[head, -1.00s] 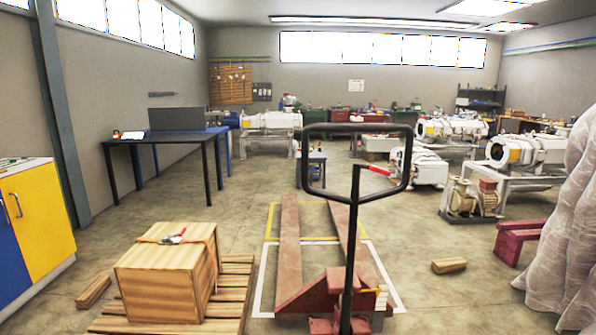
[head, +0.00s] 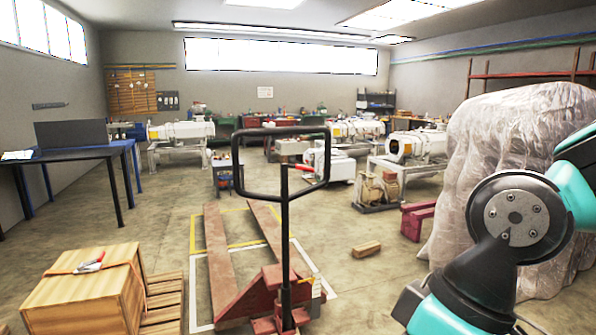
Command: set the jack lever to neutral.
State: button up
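A red pallet jack (head: 282,300) stands ahead with its two forks (head: 219,265) pointing away from me. Its black handle (head: 286,220) is upright with a loop at the top (head: 281,132). The small red jack lever (head: 305,168) sits inside the right part of the loop, angled slightly down to the right. I cannot tell its setting. My teal and dark arm shows at the right, well apart from the handle. My gripper is outside the view.
A wooden crate (head: 85,298) stands on a pallet (head: 165,296) at left. A wrapped load (head: 535,120) stands behind my arm at right. A wood block (head: 366,249) and a dark red stand (head: 418,219) are on the floor. Machines line the back.

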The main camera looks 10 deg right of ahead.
aim_at(299, 166)
jog(key=k, duration=0.65)
jog(key=u, duration=0.35)
jog(key=i, duration=1.75)
jog(key=z, duration=0.55)
